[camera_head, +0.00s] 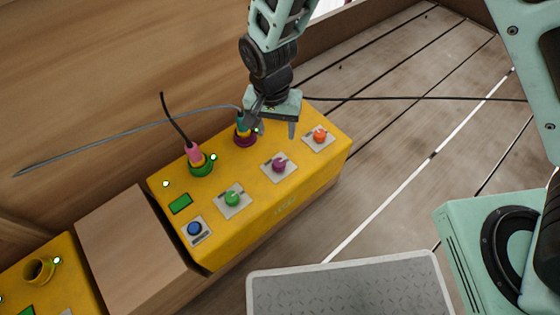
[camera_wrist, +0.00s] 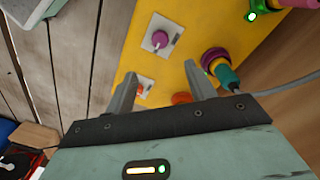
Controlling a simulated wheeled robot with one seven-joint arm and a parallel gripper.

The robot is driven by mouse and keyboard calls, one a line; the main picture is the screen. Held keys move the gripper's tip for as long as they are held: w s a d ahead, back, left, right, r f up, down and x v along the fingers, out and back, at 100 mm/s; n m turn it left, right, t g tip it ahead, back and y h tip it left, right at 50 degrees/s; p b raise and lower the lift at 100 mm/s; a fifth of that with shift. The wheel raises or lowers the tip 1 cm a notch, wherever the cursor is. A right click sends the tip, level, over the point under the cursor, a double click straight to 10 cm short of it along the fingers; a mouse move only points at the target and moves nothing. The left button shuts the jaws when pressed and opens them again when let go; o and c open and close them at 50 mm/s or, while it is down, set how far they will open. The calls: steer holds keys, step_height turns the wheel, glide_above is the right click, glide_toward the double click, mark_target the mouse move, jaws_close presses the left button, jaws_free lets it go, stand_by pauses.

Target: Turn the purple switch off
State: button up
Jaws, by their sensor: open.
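The purple switch (camera_head: 279,165) is a round knob on a pale square plate, on top of the yellow box (camera_head: 265,208). It sits between the green switch (camera_head: 232,198) and the orange switch (camera_head: 320,136). In the wrist view the purple switch (camera_wrist: 160,40) lies beyond my fingertips, with nothing between them. My gripper (camera_head: 275,127) is open and empty above the back right part of the box.
A teal plug (camera_head: 241,122) stands in a purple socket (camera_head: 245,139) close beside my gripper, and a pink plug (camera_head: 193,152) in a green socket (camera_head: 202,167). Black and grey cables cross here. A blue button (camera_head: 194,229) is at the box's near left. A wooden block (camera_head: 137,243) adjoins the box.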

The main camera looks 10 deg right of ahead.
mark_target(279, 162)
steer(key=f+b, duration=0.1)
steer(key=f, duration=0.3)
steer(key=f+b, duration=0.2)
steer(key=f, duration=0.3)
steer(key=f+b, duration=0.2)
steer(key=f, duration=0.3)
steer(key=shift+s+d, duration=0.15)
steer(key=shift+d, duration=0.15)
steer(key=c, duration=1)
